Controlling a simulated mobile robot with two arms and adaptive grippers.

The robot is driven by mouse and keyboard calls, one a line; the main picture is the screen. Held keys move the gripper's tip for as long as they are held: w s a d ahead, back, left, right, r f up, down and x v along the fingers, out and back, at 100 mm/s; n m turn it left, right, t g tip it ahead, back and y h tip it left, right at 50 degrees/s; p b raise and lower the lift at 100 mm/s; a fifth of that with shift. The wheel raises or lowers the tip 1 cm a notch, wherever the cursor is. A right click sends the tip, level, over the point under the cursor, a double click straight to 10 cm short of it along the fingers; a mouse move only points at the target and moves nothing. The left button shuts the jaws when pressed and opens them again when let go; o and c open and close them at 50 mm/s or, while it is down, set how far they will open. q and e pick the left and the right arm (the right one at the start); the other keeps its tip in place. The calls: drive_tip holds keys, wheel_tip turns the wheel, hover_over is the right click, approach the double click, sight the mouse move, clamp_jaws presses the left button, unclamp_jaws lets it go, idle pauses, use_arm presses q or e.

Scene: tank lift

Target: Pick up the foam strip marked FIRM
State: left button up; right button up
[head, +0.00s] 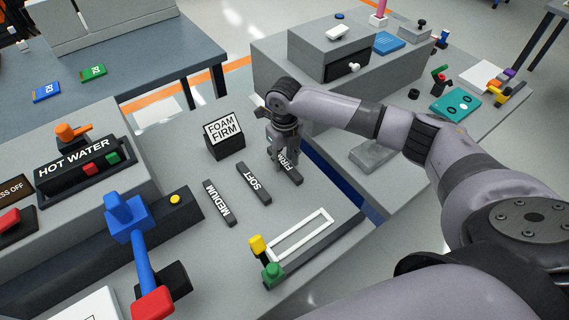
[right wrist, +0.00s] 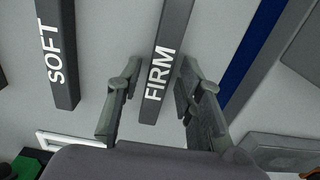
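The foam strip marked FIRM (head: 291,171) is a dark grey bar with white letters on the grey table, rightmost of three strips. In the right wrist view the FIRM strip (right wrist: 163,68) lies between the two spread fingers of my right gripper (right wrist: 155,108), with a gap on the left and a narrower one on the right. In the head view my right gripper (head: 283,158) points down over this strip and hides part of it. My left gripper is not in view.
The SOFT strip (head: 253,183) and MEDIUM strip (head: 218,203) lie to the left. A FOAM FIRM sign (head: 225,138) stands behind. A white rectangular frame (head: 300,236) with yellow and green knobs is in front.

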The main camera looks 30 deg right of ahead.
clamp_jaws()
drive_tip(key=shift+r, duration=0.1)
